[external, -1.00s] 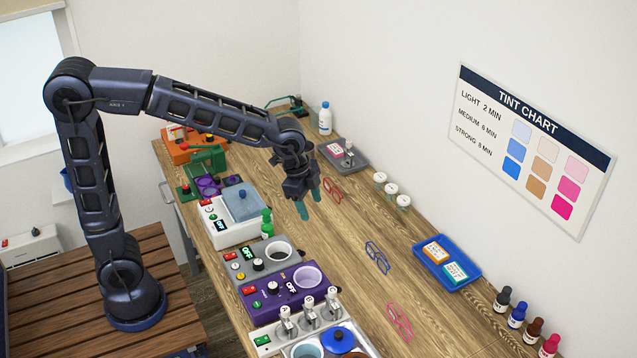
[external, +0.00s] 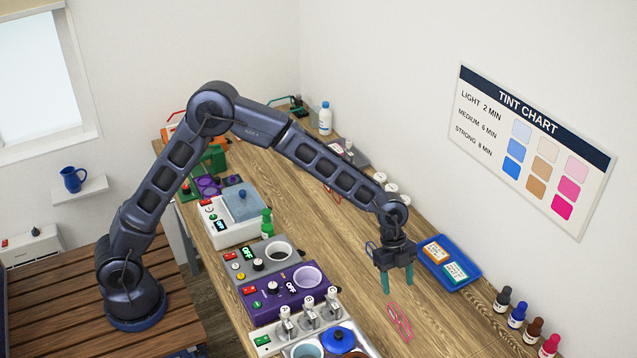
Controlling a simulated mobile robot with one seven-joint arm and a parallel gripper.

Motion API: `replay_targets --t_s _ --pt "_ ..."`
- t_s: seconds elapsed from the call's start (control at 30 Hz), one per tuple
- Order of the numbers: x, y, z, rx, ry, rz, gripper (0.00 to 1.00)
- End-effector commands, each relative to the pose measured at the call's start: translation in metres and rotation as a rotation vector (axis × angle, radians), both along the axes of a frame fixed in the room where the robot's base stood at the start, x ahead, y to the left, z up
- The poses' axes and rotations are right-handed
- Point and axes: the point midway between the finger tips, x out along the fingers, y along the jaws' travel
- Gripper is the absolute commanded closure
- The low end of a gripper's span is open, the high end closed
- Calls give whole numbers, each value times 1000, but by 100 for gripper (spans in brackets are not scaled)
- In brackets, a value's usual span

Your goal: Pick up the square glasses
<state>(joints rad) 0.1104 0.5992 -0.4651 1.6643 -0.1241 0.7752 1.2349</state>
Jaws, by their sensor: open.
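Three pairs of glasses lie on the wooden bench (external: 330,240). The pink pair (external: 400,320) lies near the front, with angular-looking frames. The blue pair (external: 370,248) is mostly hidden behind my gripper. The red pair (external: 332,194) is farther back, partly covered by my arm. The lens shapes are too small to tell for certain which pair is square. My gripper (external: 397,282) is open and empty, its green fingers pointing down. In the picture it is just above the pink pair and in front of the blue one; its height over the bench is unclear.
A blue tray (external: 472,257) with two labelled boxes lies right of my gripper. Dye bottles (external: 517,315) stand at the lower right. A purple device (external: 283,293), a grey device (external: 240,265) and a pump unit (external: 262,341) line the left edge. White-lidded jars stand behind my wrist.

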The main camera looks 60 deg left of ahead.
Motion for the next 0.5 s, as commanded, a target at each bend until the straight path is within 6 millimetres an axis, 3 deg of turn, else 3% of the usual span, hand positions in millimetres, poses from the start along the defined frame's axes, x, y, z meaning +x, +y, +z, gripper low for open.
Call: replay_targets --t_s 0.27,0.5 --pt "4 -14 -18 -17 3 -32 44" --pt "3 -26 -47 -16 4 -31 44"
